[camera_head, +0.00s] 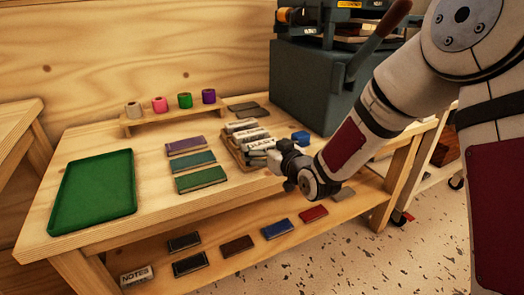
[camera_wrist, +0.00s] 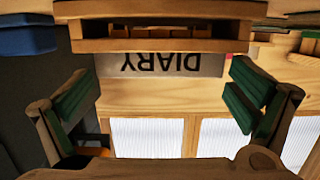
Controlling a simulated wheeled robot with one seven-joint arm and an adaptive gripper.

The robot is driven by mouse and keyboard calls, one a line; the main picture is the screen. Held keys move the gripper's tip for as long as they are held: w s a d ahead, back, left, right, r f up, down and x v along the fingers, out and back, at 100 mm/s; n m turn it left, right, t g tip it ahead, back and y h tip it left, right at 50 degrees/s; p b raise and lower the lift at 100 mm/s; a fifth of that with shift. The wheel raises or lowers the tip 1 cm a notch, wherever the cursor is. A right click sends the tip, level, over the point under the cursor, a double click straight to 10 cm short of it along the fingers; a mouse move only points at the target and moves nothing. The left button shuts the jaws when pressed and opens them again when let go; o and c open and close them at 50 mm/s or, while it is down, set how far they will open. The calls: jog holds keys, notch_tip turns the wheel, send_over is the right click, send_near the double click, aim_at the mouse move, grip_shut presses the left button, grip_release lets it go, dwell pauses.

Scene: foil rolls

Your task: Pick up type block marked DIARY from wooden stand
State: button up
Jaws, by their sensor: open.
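The type block marked DIARY (camera_wrist: 165,65) shows in the wrist view as a pale bar with dark letters, upside down in the picture. The wooden stand (camera_wrist: 160,45) is just above it there. In the head view the stand (camera_head: 233,152) holds a few pale type blocks (camera_head: 250,135) on the table, and my gripper is at its right end, partly hiding the nearest one. My gripper (camera_wrist: 163,92) is open, with green-padded fingers to either side of the DIARY block's ends and nothing clasped between them. It also shows in the head view (camera_head: 274,158).
A green tray (camera_head: 93,190) lies on the table's left. Coloured pads (camera_head: 194,161) lie left of the stand. Foil rolls (camera_head: 185,100) stand on a small rack behind. A dark press (camera_head: 310,90) stands close behind my arm. A NOTES block (camera_head: 136,276) lies on the lower shelf.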

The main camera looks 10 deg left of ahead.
jog(key=shift+c, duration=0.6)
jog(key=shift+w+r, duration=0.1)
jog(key=c, duration=1.1)
jog(key=shift+o, duration=0.2)
jog(key=shift+r, duration=0.55)
jog(key=r, duration=0.1)
jog(key=r+p, duration=0.1)
jog(key=shift+s+a+r, duration=0.1)
jog(key=shift+s+r, duration=0.2)
jog(key=shift+r, duration=0.05)
jog(key=s+r+p, duration=0.1)
jog(key=s+p, duration=0.5)
jog(key=s, duration=0.9)
jog(key=shift+s+a+p, duration=0.2)
jog(key=shift+a+p, duration=0.15)
jog(key=shift+p, duration=0.05)
jog(key=shift+r, duration=0.1)
